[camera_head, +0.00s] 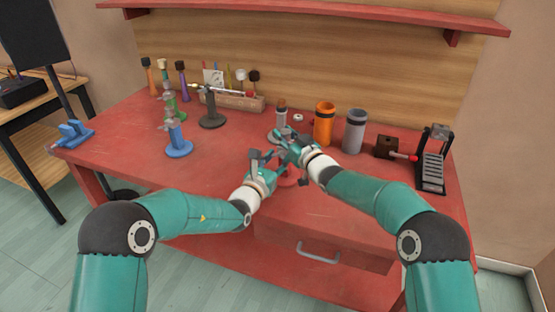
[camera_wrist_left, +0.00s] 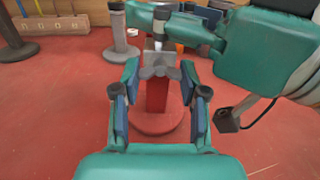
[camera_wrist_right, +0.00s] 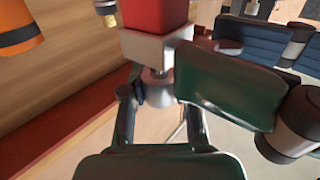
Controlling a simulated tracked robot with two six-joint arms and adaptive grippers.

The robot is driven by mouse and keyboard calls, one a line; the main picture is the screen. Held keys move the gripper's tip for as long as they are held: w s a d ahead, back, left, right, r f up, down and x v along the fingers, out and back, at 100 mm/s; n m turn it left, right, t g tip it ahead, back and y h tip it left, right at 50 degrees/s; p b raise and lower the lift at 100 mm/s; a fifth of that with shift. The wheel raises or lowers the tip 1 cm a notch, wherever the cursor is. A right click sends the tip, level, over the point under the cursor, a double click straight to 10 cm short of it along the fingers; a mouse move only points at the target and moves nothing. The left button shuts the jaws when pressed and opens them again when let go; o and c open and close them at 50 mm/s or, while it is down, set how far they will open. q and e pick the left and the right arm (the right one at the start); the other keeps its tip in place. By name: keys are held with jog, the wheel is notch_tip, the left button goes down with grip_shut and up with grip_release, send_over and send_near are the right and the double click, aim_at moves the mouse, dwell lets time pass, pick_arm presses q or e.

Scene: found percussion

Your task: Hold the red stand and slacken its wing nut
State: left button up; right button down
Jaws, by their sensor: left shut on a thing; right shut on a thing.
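The red stand shows in the left wrist view as an upright red post (camera_wrist_left: 157,97) on a round red base (camera_wrist_left: 158,124). Its base (camera_head: 288,181) is partly hidden behind my grippers in the head view. A grey clamp block with a silver wing nut (camera_wrist_left: 160,73) sits high on the post. My left gripper (camera_head: 270,170) is shut on the red stand, a finger on each side of the post. My right gripper (camera_head: 295,153) is shut on the wing nut, which shows as a silver knob (camera_wrist_right: 157,90) between its fingers, beside the pale block (camera_wrist_right: 155,48).
A grey stand (camera_head: 276,137), an orange cylinder (camera_head: 324,126) and a grey cylinder (camera_head: 355,133) stand close behind the grippers.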

pick_arm(q)
jog(key=shift+w+a+n, duration=0.1)
jog(key=shift+a+n, duration=0.15)
jog(key=shift+n, duration=1.05)
jog(key=o, duration=1.2)
jog(key=shift+c, duration=0.2)
jog(key=shift+d, duration=0.1)
jog(key=shift+d, duration=0.1)
jog(key=v, duration=0.8)
